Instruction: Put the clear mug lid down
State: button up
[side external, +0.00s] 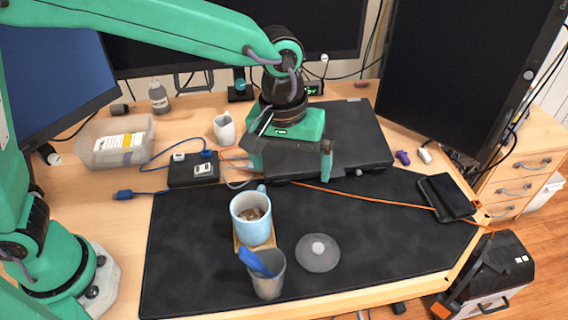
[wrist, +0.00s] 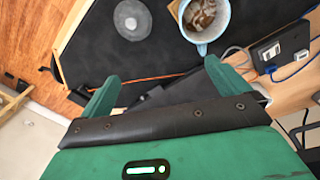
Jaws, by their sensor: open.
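The clear mug lid (side external: 318,253), a round translucent disc with a pale knob, lies flat on the black desk mat (side external: 400,245), to the right of the blue mug. It also shows at the top of the wrist view (wrist: 132,19). The light blue mug (side external: 252,222) stands upright on a wooden coaster (side external: 240,246) with brown contents; the wrist view shows the mug too (wrist: 205,22). My gripper (side external: 290,178) is open and empty, above the mat's back edge, behind the mug and apart from the lid. Its two green fingers are spread wide in the wrist view (wrist: 160,88).
A grey cup (side external: 268,285) with a blue item in it stands in front of the mug. A black laptop (side external: 355,135) lies behind my gripper. A black phone (side external: 447,197) lies at right, near an orange cable (side external: 370,200). The mat's right part is mostly clear.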

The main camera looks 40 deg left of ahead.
jog(key=s+a+r+m+t, duration=0.1)
jog(key=s+a+r, duration=0.15)
jog(key=a, duration=0.45)
jog(key=s+a+r+m+t, duration=0.1)
jog(key=a+r, duration=0.3)
jog(key=a, duration=0.3)
jog(key=s+a+m+t, duration=0.1)
jog(key=s+a+t, duration=0.1)
jog(key=s+a, duration=0.8)
jog(key=shift+a+f+m+t+y, duration=0.3)
jog(key=shift+a+m+t, duration=0.1)
jog(key=shift+a, duration=0.65)
jog(key=shift+r, duration=0.1)
jog(key=d+n+g, duration=0.5)
jog(key=d+n, duration=0.4)
jog(key=d, duration=2)
jog(key=shift+w+r+g, duration=0.25)
jog(key=shift+r+g, duration=0.05)
jog(key=shift+r, duration=0.15)
jog(key=shift+a+f, duration=0.1)
jog(key=shift+f, duration=0.05)
